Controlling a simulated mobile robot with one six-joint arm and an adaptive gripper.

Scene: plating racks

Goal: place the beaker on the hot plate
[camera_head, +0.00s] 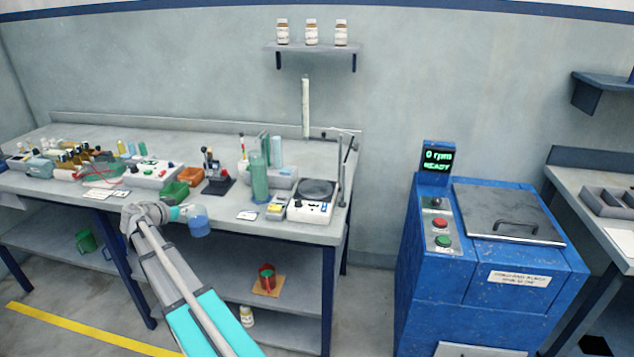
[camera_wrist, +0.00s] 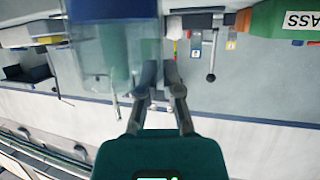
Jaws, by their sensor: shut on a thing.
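The beaker (camera_head: 199,226) is clear and holds blue liquid. My gripper (camera_head: 185,213) is shut on it and holds it in front of the bench's front edge, left of the hot plate. In the wrist view the beaker (camera_wrist: 112,40) fills the upper left, and my gripper (camera_wrist: 160,75) meets its side; the exact contact is hard to make out. The hot plate (camera_head: 310,209) is a white box with a round dark top and stands at the right end of the bench. Its top looks bare.
A tall green-tinted cylinder (camera_head: 260,178) stands left of the hot plate, with a small yellow-and-grey device (camera_head: 277,206) between. A stand rod (camera_head: 340,170) rises by its right side. Bottles, racks and a green bin (camera_head: 175,192) crowd the bench (camera_head: 225,226) further left.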

